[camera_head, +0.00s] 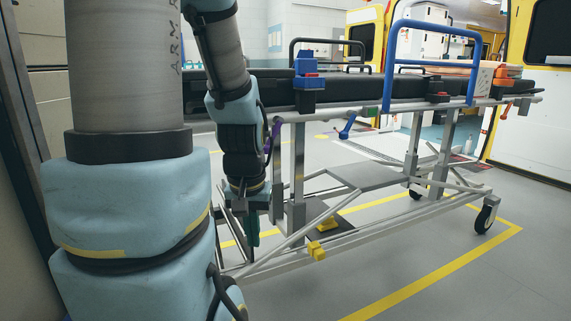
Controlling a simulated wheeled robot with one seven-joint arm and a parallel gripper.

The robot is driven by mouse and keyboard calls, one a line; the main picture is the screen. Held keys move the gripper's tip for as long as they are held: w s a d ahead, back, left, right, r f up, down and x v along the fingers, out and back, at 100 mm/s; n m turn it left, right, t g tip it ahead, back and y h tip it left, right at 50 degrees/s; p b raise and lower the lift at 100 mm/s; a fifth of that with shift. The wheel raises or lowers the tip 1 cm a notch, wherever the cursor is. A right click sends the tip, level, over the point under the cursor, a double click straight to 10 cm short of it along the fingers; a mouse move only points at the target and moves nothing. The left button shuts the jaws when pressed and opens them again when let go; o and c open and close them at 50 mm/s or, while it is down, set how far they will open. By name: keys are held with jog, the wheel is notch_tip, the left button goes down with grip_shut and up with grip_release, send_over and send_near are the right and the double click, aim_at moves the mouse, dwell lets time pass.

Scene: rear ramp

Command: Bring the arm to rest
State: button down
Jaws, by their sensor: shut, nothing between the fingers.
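My arm fills the left side of the head view, with grey tube links and pale blue joints. Its upper part bends over and hangs down to my gripper (249,228). The gripper points at the floor and is shut, with nothing held. It is in front of the left end of a wheeled stretcher (365,92), beside the stretcher's lower frame in the picture. I cannot tell how wide the gap to the frame is.
The stretcher has a blue side rail (389,65), a yellow pedal (317,250) and a black wheel (487,219). An ambulance with yellow-edged doors stands behind. Yellow lines (440,278) mark the grey floor, which is clear at the lower right. A wall is close at left.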

notch_tip(320, 180, up, 33)
jog(key=p, duration=3.1)
jog(key=shift+f, duration=0.2)
